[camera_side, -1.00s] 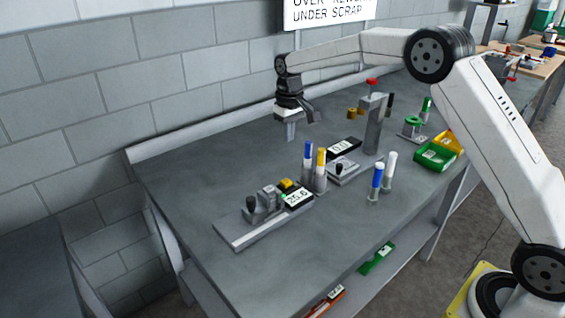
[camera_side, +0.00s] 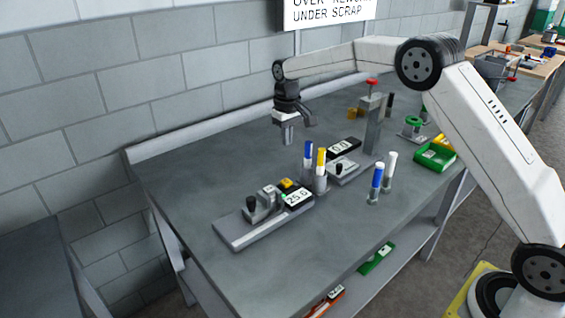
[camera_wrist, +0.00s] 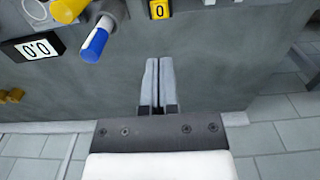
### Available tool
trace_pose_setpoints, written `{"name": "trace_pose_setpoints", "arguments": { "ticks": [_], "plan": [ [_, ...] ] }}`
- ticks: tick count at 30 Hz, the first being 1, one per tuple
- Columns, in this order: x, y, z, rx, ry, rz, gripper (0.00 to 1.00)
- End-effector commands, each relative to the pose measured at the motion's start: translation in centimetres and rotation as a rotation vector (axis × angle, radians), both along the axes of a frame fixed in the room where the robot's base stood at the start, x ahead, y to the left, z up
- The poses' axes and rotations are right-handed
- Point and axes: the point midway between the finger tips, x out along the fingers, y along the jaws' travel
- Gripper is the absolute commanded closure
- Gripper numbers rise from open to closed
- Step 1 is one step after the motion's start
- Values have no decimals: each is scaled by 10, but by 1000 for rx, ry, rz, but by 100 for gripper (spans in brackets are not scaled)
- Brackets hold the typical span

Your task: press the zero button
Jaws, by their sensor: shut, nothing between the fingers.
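The zero button (camera_side: 286,183) is a small yellow block beside the display (camera_side: 298,197) of the grey gauge fixture (camera_side: 240,232) at the front left of the bench. In the wrist view the button (camera_wrist: 158,9) shows a black 0 at the top edge, almost straight ahead of the fingertips. My gripper (camera_side: 286,143) hangs over the back of the bench, pointing down, above and behind the fixture and clear of the button. Its fingers (camera_wrist: 152,62) are closed together with nothing between them.
Upright blue (camera_side: 308,152) and yellow (camera_side: 321,160) markers stand close to the button, on its right. A second fixture with a 0.0 display (camera_side: 343,147) and a tall grey post (camera_side: 376,125) stand farther right. The bench's left part is clear.

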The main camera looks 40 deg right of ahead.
Motion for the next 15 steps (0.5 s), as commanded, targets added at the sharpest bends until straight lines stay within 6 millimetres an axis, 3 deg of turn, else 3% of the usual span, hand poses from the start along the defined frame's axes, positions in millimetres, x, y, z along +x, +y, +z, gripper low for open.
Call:
{"name": "trace_pose_setpoints", "arguments": {
  "ticks": [15],
  "plan": [
    [-1, 0, -77, 0, 3, 0, 100]
  ]
}}
